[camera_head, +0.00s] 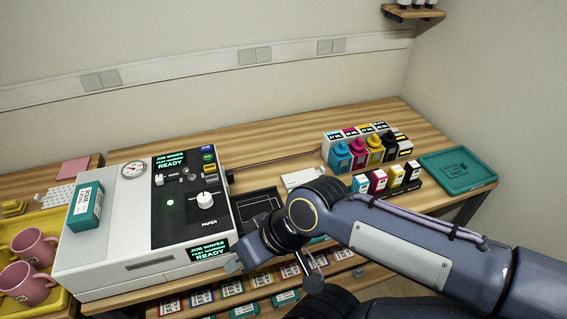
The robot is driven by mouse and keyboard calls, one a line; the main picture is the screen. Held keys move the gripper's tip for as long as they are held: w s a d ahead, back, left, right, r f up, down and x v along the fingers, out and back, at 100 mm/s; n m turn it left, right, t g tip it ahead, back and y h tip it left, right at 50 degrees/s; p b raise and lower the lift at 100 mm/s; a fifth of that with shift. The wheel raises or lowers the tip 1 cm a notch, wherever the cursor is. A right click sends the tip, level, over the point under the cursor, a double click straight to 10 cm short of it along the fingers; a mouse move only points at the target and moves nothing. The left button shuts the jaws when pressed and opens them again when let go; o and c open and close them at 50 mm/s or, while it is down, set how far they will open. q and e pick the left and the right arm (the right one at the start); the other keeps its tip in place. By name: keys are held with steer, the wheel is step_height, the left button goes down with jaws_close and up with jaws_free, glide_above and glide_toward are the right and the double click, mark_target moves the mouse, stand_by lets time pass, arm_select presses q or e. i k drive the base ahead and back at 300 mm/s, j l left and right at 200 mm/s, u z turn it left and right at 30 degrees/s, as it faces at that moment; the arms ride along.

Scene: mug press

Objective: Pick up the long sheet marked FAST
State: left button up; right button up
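I cannot make out a sheet marked FAST in this view; it may be hidden by my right arm. The white and black printer (145,222) stands at the left of the wooden table, with lit screens that read JOB WAVES and READY. A dark tray (243,200) lies against its right side, partly behind my arm. My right gripper (240,263) is at the printer's front right corner, low in front of the tray. Its fingers are small and mostly hidden by the wrist, so its opening does not show. My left gripper is out of view.
A teal and white box (87,207) sits on the printer. Pink mugs (33,246) stand in a yellow tray at left. Ink bottles (358,153) and small cartridges (379,182) stand at right, beside a teal tray (452,173). Several labelled packs (232,287) line a lower shelf.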

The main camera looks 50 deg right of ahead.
mark_target(296, 178)
steer(key=z, duration=1.9)
steer(key=i+l+u, duration=0.15)
steer(key=u, duration=0.35)
steer(key=i+l+u, duration=0.25)
steer(key=u, duration=0.2)
steer(key=i+l+u, duration=0.1)
steer(key=l+u, duration=0.25)
steer(key=u, duration=0.15)
